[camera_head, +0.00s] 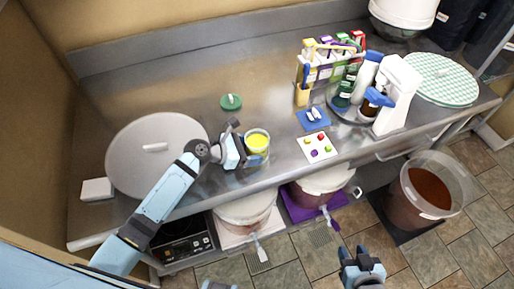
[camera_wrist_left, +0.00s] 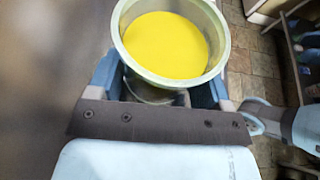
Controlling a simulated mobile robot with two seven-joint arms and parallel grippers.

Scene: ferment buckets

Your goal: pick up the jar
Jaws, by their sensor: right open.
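The jar (camera_head: 257,141) is a clear round container with yellow contents, near the counter's front edge in the head view. In the left wrist view the jar (camera_wrist_left: 166,42) shows from above, with a pale rim and a flat yellow surface. My left gripper (camera_head: 240,151) comes from the left, with its fingers on either side of the jar, closed against it. The jar hides parts of the fingertips. I cannot tell whether the jar's base touches the counter. My right gripper (camera_head: 361,258) is open and empty, low over the floor in front of the counter.
A large round grey lid (camera_head: 140,170) lies left of the jar. A small green lid (camera_head: 231,102) lies behind it. A white card with colored dots (camera_head: 317,148) and a blue pad (camera_head: 313,118) lie to the right. Buckets (camera_head: 247,212) stand below the counter edge.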

